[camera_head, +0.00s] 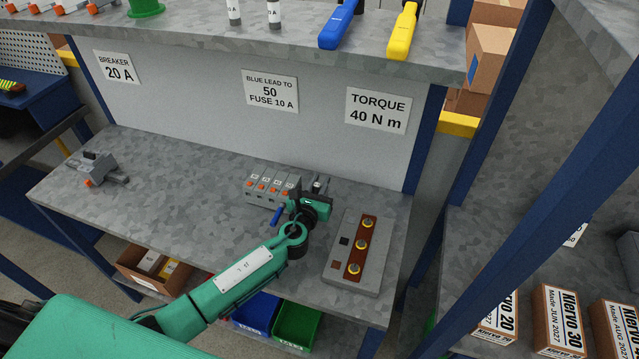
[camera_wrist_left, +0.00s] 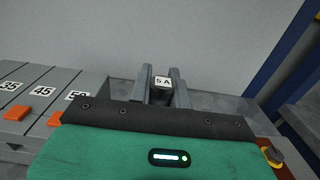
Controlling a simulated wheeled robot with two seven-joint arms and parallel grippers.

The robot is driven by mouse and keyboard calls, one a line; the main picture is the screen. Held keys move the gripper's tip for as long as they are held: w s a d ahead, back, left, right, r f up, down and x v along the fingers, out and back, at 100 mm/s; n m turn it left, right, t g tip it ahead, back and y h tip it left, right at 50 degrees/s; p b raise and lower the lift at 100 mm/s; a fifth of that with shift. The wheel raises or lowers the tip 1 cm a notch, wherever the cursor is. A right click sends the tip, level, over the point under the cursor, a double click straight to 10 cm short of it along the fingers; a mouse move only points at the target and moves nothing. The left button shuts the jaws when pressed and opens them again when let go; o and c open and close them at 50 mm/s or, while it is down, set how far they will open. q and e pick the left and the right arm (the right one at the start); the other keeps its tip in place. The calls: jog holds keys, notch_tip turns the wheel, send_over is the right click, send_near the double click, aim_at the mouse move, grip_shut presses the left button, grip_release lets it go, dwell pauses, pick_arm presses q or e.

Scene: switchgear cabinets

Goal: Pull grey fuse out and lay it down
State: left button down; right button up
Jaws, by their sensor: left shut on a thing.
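My left gripper (camera_head: 318,186) is over the grey bench, just right of the grey terminal block (camera_head: 270,188). In the left wrist view its two grey fingers (camera_wrist_left: 162,84) are shut on a small grey fuse (camera_wrist_left: 162,80) marked 5 A. The fuse sits between the fingers, with its label facing the camera. The gripper's own body hides the fuse's lower part, so I cannot tell whether it is seated in anything. My right gripper is not in view.
The block has orange levers (camera_wrist_left: 16,113) and a blue lead (camera_head: 277,215). A grey unit with brass studs (camera_head: 352,255) stands close right of my arm. A grey breaker-like device (camera_head: 95,168) lies at far left. The bench (camera_head: 185,180) between is clear. A shelf (camera_head: 270,35) overhangs behind.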

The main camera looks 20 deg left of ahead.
pick_arm(q)
jog(key=shift+r, duration=0.45)
jog(key=shift+r+p, duration=0.3)
jog(key=shift+p, duration=0.35)
notch_tip(320, 180, up, 6)
jog(key=p, duration=0.6)
jog(key=shift+r, duration=0.25)
dwell(0.6)
dwell(0.4)
jog(key=shift+s+f, duration=0.15)
jog(key=shift+s, duration=0.25)
jog(key=s+a+r+b, duration=0.1)
jog(key=s+r+b, duration=0.1)
jog(key=s, duration=0.9)
jog(key=s+a+r+b, duration=0.1)
jog(key=s+r+b, duration=0.1)
jog(key=s, duration=0.8)
jog(key=shift+s+a+r+y, duration=0.15)
jog(key=shift+s+r+y, duration=0.2)
jog(key=shift+r, duration=0.45)
